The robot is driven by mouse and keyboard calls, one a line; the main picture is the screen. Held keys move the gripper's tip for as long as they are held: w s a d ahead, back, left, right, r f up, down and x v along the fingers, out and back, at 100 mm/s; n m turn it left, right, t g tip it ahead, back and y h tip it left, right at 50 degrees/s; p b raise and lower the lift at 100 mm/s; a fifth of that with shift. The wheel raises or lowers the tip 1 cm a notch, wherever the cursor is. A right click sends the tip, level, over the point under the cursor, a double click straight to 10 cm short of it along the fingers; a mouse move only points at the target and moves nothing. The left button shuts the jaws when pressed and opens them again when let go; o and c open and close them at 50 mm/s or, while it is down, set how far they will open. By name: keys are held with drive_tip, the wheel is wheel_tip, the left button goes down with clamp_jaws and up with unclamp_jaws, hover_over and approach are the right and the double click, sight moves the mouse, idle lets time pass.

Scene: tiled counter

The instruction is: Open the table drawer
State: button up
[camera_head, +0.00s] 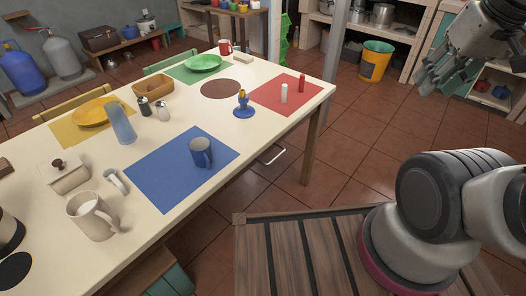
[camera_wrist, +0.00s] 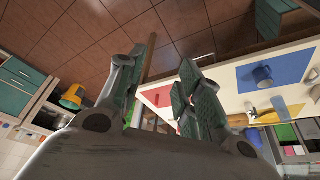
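The cream table (camera_head: 232,114) stands in the left and middle of the head view. A pale bar handle (camera_head: 272,155) juts out below its near long edge; the drawer front is mostly hidden under the tabletop. My gripper (camera_head: 432,80) is raised at the upper right of the head view, well apart from the table and handle. In the wrist view, my gripper (camera_wrist: 165,58) has its fingers spread with nothing between them. The table (camera_wrist: 222,78) shows at the right there, with a pale bar, probably the handle (camera_wrist: 205,57), near its edge.
The tabletop holds a blue mug (camera_head: 201,152), a blue candle holder (camera_head: 243,106), a cream mug (camera_head: 91,215) and plates. A table leg (camera_head: 313,148) stands right of the handle. A yellow bucket (camera_head: 375,62) stands farther back. Tiled floor (camera_head: 350,150) lies open between table and shelves.

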drive_tip(key=m+g+y, duration=0.1)
drive_tip(key=g+y, duration=0.3)
drive_tip(key=y, duration=1.2)
approach(275, 158)
drive_tip(key=a+f, duration=0.1)
drive_tip(key=a, duration=0.1)
drive_tip(key=shift+m, duration=0.3)
drive_tip(key=a, duration=0.2)
drive_tip(key=a+f, duration=0.1)
drive_tip(key=a, duration=0.4)
drive_tip(key=shift+w+a+f, duration=0.2)
drive_tip(key=shift+w+a, duration=0.05)
drive_tip(key=shift+w, duration=0.15)
